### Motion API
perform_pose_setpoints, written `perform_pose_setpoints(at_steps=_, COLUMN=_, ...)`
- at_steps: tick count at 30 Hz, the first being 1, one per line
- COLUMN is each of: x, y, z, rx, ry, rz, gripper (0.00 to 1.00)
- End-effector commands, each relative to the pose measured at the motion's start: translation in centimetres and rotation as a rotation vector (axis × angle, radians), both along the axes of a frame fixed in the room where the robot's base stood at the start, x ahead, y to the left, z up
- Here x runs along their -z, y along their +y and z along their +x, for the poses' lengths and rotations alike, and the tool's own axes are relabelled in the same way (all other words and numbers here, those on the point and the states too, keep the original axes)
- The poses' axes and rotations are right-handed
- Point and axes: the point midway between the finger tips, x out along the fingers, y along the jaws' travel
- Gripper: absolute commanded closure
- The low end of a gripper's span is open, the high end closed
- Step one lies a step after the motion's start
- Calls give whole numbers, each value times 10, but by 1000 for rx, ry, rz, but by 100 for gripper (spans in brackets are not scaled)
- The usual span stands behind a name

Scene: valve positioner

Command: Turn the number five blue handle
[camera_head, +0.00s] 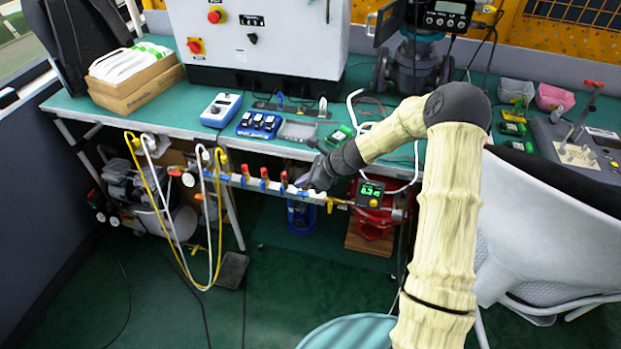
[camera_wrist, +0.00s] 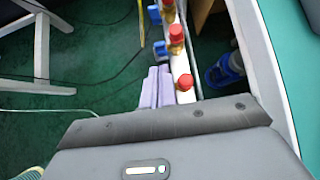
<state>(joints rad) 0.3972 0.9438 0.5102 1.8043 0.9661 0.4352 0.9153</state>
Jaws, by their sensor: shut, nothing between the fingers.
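A pale valve manifold (camera_head: 272,186) runs along the bench's front edge, with several red-capped valves and small blue handles (camera_head: 243,181). In the wrist view the manifold (camera_wrist: 182,65) runs away from me, with red caps (camera_wrist: 185,82) on top and blue handles (camera_wrist: 160,48) on its left side. No number is readable, so I cannot tell which handle is the fifth. My gripper (camera_wrist: 158,72) is shut and empty, its lilac fingers beside the manifold's left side, close to the nearest red cap. I cannot tell whether they touch. In the head view my wrist hides part of the manifold's right end.
The green bench (camera_head: 185,110) carries a control box (camera_head: 260,35), blue meters (camera_head: 221,110) and cardboard boxes (camera_head: 133,80). Yellow and white hoses (camera_head: 215,230) hang at the manifold's left. A red device (camera_head: 372,205) stands right of it. A grey chair (camera_head: 550,240) stands at right.

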Motion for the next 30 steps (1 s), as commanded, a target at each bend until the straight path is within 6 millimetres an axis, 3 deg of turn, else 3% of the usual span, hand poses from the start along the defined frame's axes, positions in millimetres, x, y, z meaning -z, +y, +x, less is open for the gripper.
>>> perform_pose_setpoints(at_steps=3, x=16, y=15, z=5, rx=-3, ry=1, rz=1, gripper=100)
perform_pose_setpoints(at_steps=9, x=30, y=28, z=10, rx=-1, ry=-1, rz=1, gripper=100)
perform_pose_setpoints(at_steps=30, x=28, y=26, z=12, rx=6, ry=8, rz=-24, gripper=100)
